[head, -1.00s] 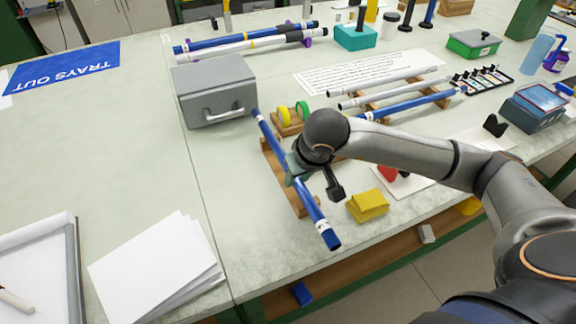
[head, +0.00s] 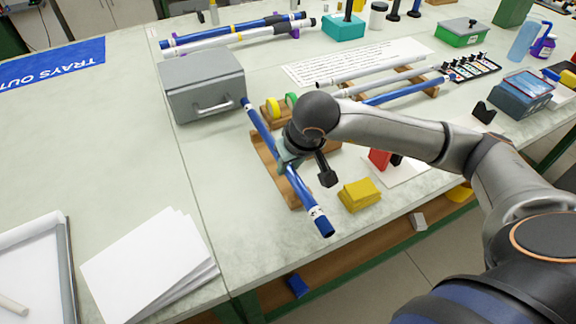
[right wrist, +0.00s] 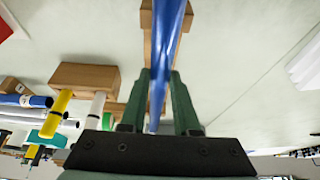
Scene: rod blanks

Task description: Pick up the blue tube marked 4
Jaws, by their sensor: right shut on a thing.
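A blue tube (head: 308,200) with white bands near its ends lies slantwise over a long wooden rack (head: 266,152). Its near end sticks out past the rack toward the table's front edge. I cannot read a number on it. My right gripper (head: 287,163) is shut on this tube near its middle. In the right wrist view the two green fingers (right wrist: 160,78) stand on either side of the blue tube (right wrist: 166,35), with the wood beneath it. I cannot tell whether the tube touches the rack. My left gripper is not in view.
A grey box (head: 203,85) stands left of the tube's far end. A yellow sponge-like block (head: 359,194) lies right of its near end. Another rack on the right holds white tubes and a blue tube (head: 405,92). More tubes lie at the back (head: 235,29).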

